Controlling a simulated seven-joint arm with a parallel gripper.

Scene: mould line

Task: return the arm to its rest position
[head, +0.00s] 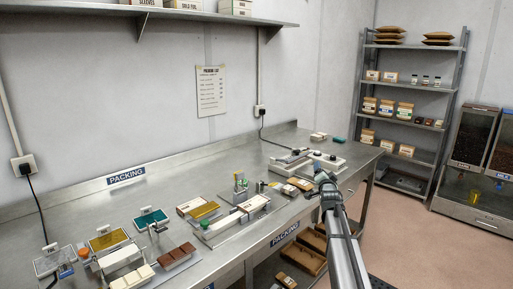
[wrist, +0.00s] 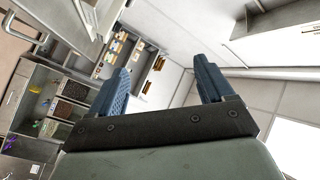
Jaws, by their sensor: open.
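My gripper (wrist: 160,85) shows in the wrist view with its two blue fingers spread wide apart and nothing between them. Past the fingers are pale walls, the shelf rack and the dispensers, seen tilted. In the head view my arm reaches up from the bottom right, and its dark end is beside the front edge of the steel bench (head: 180,160). The gripper's fingers cannot be made out clearly in the head view.
Moulds and chocolate bars (head: 175,257) lie on the bench's left part. A sealing device (head: 320,160) stands at its right. A shelf rack (head: 410,105) and dispensers (head: 475,135) stand at the right. A wall shelf (head: 170,14) hangs above. The floor between shows clear.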

